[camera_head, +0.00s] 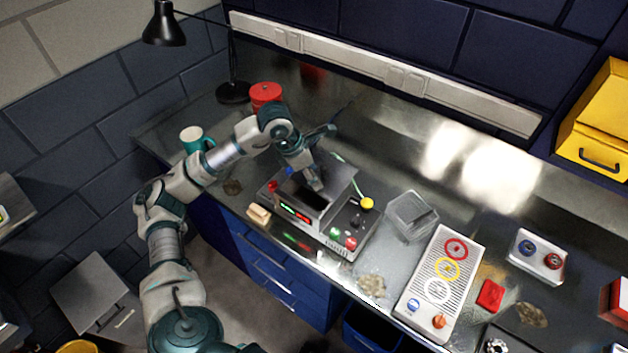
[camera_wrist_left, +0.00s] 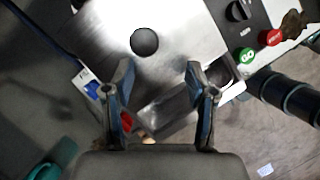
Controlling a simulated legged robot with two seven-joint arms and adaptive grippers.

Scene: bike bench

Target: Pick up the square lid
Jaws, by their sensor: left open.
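A grey machine (camera_head: 349,237) with lit displays and coloured buttons stands on the bench. Its raised metal box (camera_head: 337,207) has a dark area on the top. In the left wrist view, a flat metal plate (camera_wrist_left: 185,28) with a round black spot (camera_wrist_left: 144,42) lies beyond the fingers. It may be the square lid; I cannot tell whether the spot is a knob or a hole. My left gripper (camera_head: 316,184) is over the machine's top. In the wrist view its fingers (camera_wrist_left: 158,78) are spread apart with nothing held between them. My right gripper is not in view.
A clear square container (camera_head: 411,216) stands right of the machine, near a ringed board (camera_head: 463,267). A yellow-tipped lever (camera_head: 366,203) rises beside the machine. A mug (camera_head: 191,138), red canister (camera_head: 265,94) and lamp (camera_head: 165,28) are to the left. The back middle is clear.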

